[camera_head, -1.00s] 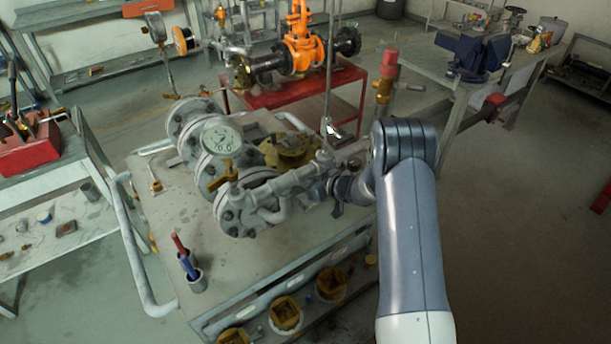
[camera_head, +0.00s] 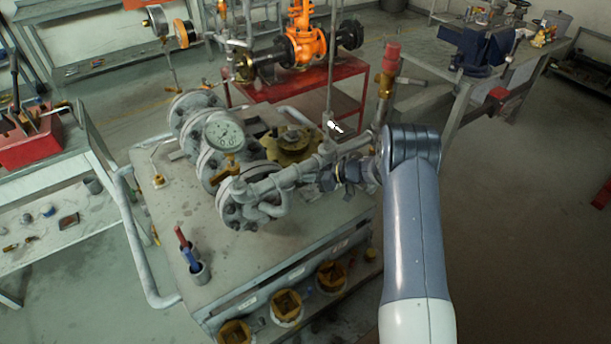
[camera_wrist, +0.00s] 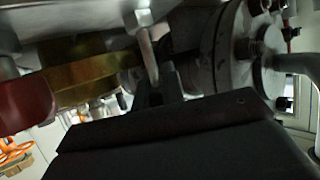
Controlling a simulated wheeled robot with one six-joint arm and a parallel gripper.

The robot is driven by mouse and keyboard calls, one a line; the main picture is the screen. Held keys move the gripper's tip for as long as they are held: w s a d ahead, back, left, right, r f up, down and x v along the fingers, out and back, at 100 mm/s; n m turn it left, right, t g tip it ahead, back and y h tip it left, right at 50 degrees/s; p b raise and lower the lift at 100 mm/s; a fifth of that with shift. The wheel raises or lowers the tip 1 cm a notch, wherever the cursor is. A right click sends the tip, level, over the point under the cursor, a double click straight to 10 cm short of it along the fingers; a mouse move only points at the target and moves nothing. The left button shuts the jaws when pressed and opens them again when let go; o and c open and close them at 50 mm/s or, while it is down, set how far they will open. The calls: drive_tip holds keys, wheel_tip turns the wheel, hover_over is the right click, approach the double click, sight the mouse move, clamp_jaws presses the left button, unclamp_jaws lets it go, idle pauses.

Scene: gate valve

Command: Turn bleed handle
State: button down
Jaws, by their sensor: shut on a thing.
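In the wrist view, my gripper (camera_wrist: 160,85) is shut on a thin grey metal lever, which I take to be the bleed handle (camera_wrist: 149,55). The lever runs up from between the dark fingertips to grey metalwork above. In the head view, my gripper (camera_head: 332,180) is at the right end of the grey pipe assembly (camera_head: 285,180), beside the upright pipe fitting. The handle cannot be made out there, as the gripper and wrist cover that spot.
A pressure gauge (camera_head: 224,132) and bolted flanges (camera_head: 240,212) stand left of my gripper on the grey cart (camera_head: 185,285). A cup with red and blue tools (camera_head: 200,272) stands at the cart's front left. A red-topped brass fitting (camera_head: 388,85) rises behind my arm.

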drive_tip(key=c, duration=1.5)
unclamp_jaws()
drive_tip(key=b+v, duration=0.1)
drive_tip(key=v, duration=0.6)
drive_tip(key=shift+d+b, duration=0.2)
drive_tip(key=shift+b, duration=0.1)
drive_tip(key=shift+s+r, duration=0.1)
